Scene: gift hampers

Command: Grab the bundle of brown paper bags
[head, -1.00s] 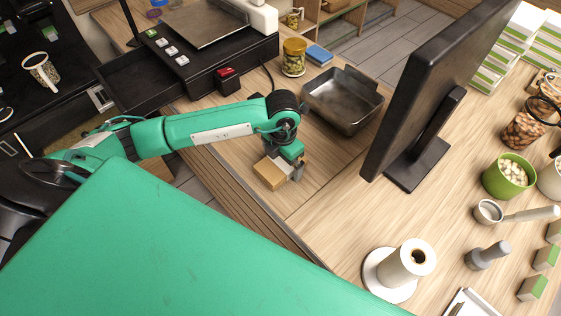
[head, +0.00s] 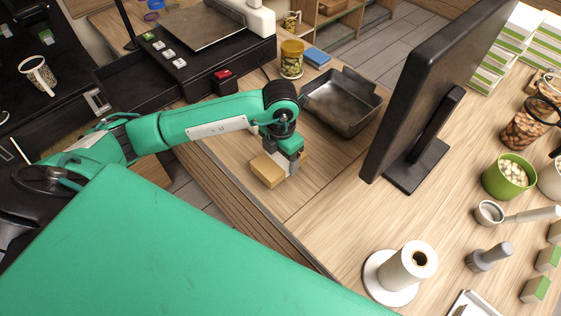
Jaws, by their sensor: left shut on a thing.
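The bundle of brown paper bags (head: 265,172) is a small tan block at the left edge of the wooden counter, in the middle of the head view. My left gripper (head: 287,168) is over its right side, pointing down, and is shut on it. The fingers cover part of the bundle. I cannot tell whether the bundle still touches the counter. My right gripper is not in view.
A metal tray (head: 340,103) stands just behind the gripper, and a black monitor (head: 430,90) rises to the right. A white paper roll (head: 405,268) stands in front. A jar (head: 291,62) and a blue box (head: 317,56) are at the back. Counter between bundle and roll is clear.

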